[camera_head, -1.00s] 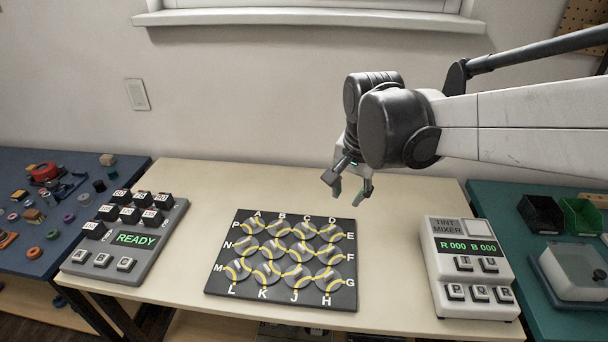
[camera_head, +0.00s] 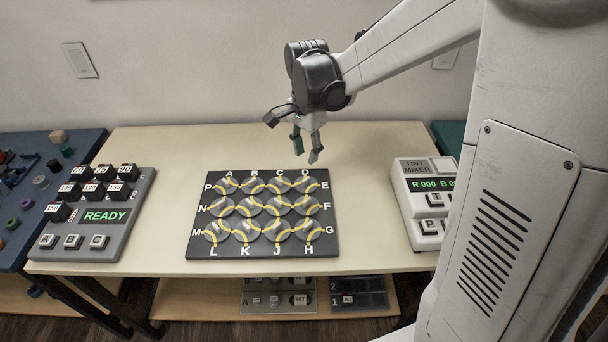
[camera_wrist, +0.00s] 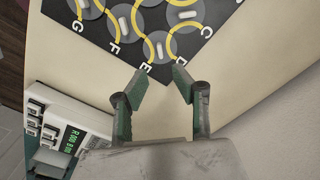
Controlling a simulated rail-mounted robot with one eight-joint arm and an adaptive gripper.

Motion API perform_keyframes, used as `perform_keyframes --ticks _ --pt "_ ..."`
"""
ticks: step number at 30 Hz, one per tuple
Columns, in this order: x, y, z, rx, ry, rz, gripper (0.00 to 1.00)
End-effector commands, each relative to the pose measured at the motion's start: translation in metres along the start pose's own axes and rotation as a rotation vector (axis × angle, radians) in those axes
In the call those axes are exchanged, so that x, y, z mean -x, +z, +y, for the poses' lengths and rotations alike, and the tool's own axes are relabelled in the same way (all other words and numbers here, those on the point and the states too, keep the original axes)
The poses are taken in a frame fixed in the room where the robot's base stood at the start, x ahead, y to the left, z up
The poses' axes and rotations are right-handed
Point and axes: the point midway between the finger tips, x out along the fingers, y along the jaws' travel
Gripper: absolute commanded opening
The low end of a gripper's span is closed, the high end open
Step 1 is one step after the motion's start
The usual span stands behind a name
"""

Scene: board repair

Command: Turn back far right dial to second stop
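A dark board (camera_head: 325,248) on the table carries a grid of round grey dials with yellow track segments, lettered A to P around its edge. The far right dial (camera_head: 304,184) is in the back row beside D and E. It also shows in the wrist view (camera_wrist: 159,46), with a pale bar handle on it. My gripper (camera_head: 306,153) is open and empty, pointing down above the table just behind the board's back right corner. In the wrist view my gripper's two fingertips (camera_wrist: 155,78) are apart, near the letters E and D, and do not touch the dial.
A grey keypad reading READY (camera_head: 105,216) stands left of the board. A white tint mixer (camera_head: 421,168) stands to the right, partly hidden by my body. A blue table (camera_head: 20,250) with small parts is far left. The table behind the board is clear.

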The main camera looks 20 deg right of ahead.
Motion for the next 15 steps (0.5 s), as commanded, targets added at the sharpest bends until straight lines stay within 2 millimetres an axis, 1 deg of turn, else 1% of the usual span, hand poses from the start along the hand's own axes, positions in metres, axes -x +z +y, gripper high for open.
perform_keyframes --ticks 1,9,15 --pt "-0.012 0.000 0.000 0.000 0.000 0.000 0.26" --pt "-0.061 0.000 0.000 0.001 0.000 0.000 0.26" --pt "-0.085 0.000 0.000 0.001 -0.001 0.000 0.26"
